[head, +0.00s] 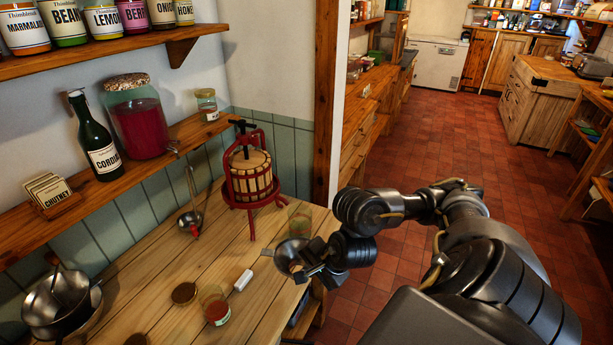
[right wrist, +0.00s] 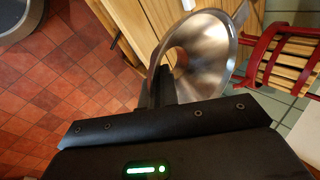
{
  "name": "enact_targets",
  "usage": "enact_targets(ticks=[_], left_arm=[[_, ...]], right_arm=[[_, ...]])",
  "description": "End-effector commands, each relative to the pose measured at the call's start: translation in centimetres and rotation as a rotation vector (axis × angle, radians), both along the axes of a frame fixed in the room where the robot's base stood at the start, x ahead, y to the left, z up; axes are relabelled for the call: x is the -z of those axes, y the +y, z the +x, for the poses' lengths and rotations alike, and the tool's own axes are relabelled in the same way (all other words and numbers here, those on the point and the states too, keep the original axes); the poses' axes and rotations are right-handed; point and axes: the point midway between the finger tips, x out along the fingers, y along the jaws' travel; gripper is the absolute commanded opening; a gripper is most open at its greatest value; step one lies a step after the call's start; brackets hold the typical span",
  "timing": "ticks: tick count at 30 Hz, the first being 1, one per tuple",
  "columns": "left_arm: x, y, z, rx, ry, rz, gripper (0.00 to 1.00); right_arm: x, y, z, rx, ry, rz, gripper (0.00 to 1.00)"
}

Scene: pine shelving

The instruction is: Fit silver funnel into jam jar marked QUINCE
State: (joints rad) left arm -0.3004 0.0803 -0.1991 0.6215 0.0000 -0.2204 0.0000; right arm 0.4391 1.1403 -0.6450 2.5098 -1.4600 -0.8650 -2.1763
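The silver funnel (head: 289,253) is at the table's right edge in the head view. My right gripper (head: 305,270) is shut on its rim. The right wrist view shows the wide, shiny cone (right wrist: 212,45) tilted, with the fingers (right wrist: 160,88) at its near edge. An open-looking glass jar (head: 299,217) stands just behind the funnel, partly hidden by it. Another glass jar (head: 215,309) with red contents stands nearer the front, to the left of the funnel. I cannot read QUINCE on either jar. My left gripper is not in view.
A red fruit press (head: 250,176) stands behind on the table (head: 150,270). A round lid (head: 184,293), a white object (head: 243,280) and a ladle (head: 190,218) lie around. Shelves with a bottle (head: 97,140) and jars overhang the back.

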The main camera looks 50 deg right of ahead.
Motion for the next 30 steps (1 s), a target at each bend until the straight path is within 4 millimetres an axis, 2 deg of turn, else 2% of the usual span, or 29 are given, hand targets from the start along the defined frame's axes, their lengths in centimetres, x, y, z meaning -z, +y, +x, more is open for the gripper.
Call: enact_targets(ticks=[1, 6, 17, 23, 26, 30], left_arm=[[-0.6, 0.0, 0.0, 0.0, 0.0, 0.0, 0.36], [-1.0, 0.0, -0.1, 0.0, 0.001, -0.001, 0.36], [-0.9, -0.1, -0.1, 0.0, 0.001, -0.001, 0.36], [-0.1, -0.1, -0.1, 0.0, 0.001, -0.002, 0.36], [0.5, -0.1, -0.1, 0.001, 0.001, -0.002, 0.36], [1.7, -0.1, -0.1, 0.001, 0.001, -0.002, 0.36]], right_arm=[[-0.3, 0.0, -0.3, 0.002, 0.003, 0.001, 0.0], [-0.3, 0.0, -0.6, 0.005, 0.002, -0.002, 0.0], [-0.3, 0.4, -0.3, -0.009, -0.003, -0.003, 0.0], [-0.5, 2.6, 1.2, -0.077, -0.009, -0.004, 0.0], [-0.8, 4.5, 2.3, -0.136, -0.011, -0.005, 0.0], [-1.5, 7.9, 4.0, -0.258, -0.01, -0.004, 0.0]])
